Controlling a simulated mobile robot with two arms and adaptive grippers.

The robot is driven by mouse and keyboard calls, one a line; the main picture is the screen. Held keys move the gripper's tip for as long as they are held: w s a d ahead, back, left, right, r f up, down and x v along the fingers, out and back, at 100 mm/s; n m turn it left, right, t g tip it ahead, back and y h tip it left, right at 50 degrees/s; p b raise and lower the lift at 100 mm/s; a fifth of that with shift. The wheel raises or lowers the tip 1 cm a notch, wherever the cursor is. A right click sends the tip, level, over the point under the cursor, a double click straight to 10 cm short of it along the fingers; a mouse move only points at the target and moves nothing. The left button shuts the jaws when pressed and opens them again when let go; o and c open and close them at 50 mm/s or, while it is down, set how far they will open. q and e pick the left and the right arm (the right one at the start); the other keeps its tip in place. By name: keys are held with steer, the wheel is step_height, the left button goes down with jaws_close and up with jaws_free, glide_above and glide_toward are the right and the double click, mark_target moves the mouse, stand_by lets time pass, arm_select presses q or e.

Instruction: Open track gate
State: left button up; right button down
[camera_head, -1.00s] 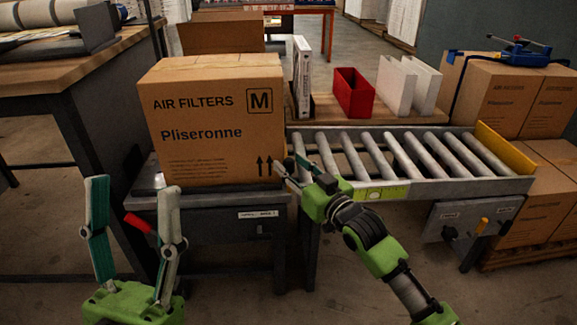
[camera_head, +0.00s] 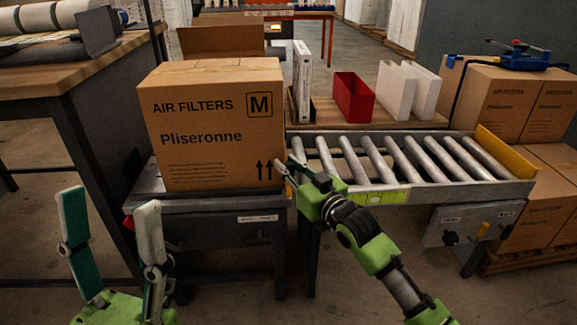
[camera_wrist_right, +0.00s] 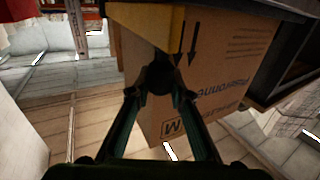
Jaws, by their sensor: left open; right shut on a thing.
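In the right wrist view, a yellow plate (camera_wrist_right: 150,22), which looks like the track gate, carries a dark round knob (camera_wrist_right: 158,78). My right gripper (camera_wrist_right: 158,90) has its fingers closed on this knob. In the head view, my right gripper (camera_head: 288,170) is at the left end of the roller track (camera_head: 400,158), beside the box's lower right corner; the gate and knob cannot be made out there. My left gripper (camera_head: 110,205) is open and empty, low at the left, in front of the scale-like stand (camera_head: 215,207).
A large air filter box (camera_head: 210,125) sits on the stand against the track's left end. A yellow end plate (camera_head: 503,150) closes the track's right end. A red bin (camera_head: 354,95) and white holders (camera_head: 395,92) stand behind the rollers, which are empty.

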mark_target(282, 141)
steer(key=shift+w+r+p, duration=0.15)
steer(key=shift+r+p, duration=0.7)
steer(key=shift+p, duration=0.25)
arm_select(q)
steer(key=w+d+f+g+y+p, duration=0.2)
steer(key=w+f+g+y, duration=0.2)
steer(key=w+f+g, duration=0.85)
arm_select(e)
steer(key=shift+w+r, duration=0.15)
steer(key=shift+r, duration=0.6)
steer(key=shift+w+r+g+p, duration=0.15)
steer(key=shift+r+g+p, duration=0.25)
steer(key=shift+r+p, duration=0.55)
steer(key=shift+w+r+m+h+p, duration=0.2)
steer(key=shift+m+h+p, duration=0.1)
steer(key=shift+p, duration=0.7)
arm_select(q)
steer(key=s+a+f+g+y, duration=0.1)
steer(key=s+f+g, duration=0.1)
steer(key=f, duration=0.5)
steer(key=s+a+f+g+y, duration=0.1)
steer(key=s+a+f+g, duration=0.1)
steer(key=f+g, duration=0.2)
steer(key=s+a+f+g+y, duration=0.1)
steer(key=s+f+g, duration=0.1)
steer(key=f, duration=0.8)
steer(key=shift+a+g, duration=0.3)
steer(key=shift+g, duration=0.25)
